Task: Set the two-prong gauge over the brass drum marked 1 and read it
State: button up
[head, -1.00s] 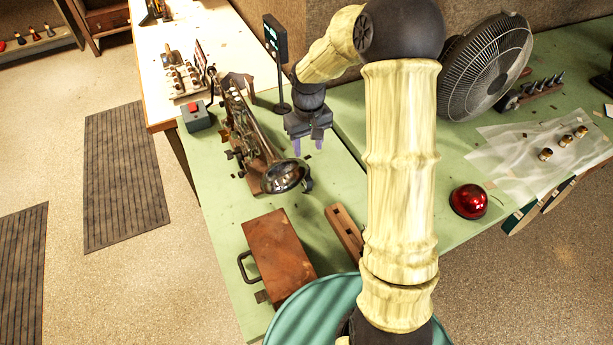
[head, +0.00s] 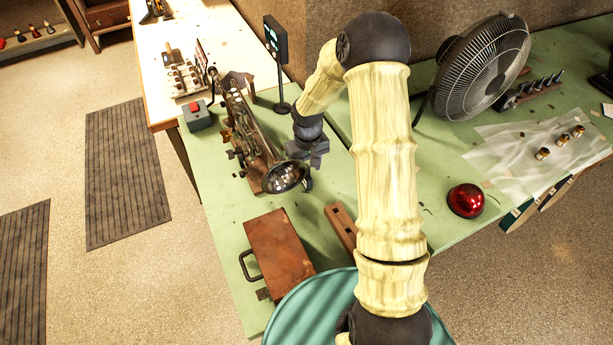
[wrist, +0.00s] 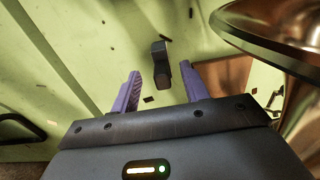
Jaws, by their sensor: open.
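My gripper (wrist: 160,68) has its two purple fingers spread, with nothing held. In the wrist view a small dark block-like piece (wrist: 159,60) shows between and beyond the fingertips, over the green bench; I cannot tell if it is the two-prong gauge. In the head view my gripper (head: 307,150) is low over the bench, just right of the horn's bell, its fingers hidden. A horn (head: 247,130) lies in a rack, its bell (head: 285,176) towards me. Small brass-and-dark cylinders (head: 562,140) stand on a translucent sheet at right; no marking is legible.
A display on a stand (head: 275,42) rises behind the horn. A red-button box (head: 196,115) is at left. A brown case (head: 278,255), a wooden bar (head: 341,226), a red dome (head: 466,201) and a fan (head: 484,68) stand about. The horn bell (wrist: 285,30) is close on the gripper's right.

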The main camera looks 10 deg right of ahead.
aim_at(307, 175)
jog(key=f, duration=0.1)
jog(key=f+p, duration=0.1)
jog(key=f, duration=0.2)
jog(key=shift+w+a+f, duration=0.1)
jog(key=shift+a+f, duration=0.05)
jog(key=shift+a, duration=0.1)
jog(key=shift+d, duration=0.2)
jog(key=shift+a, duration=0.1)
grip_shut()
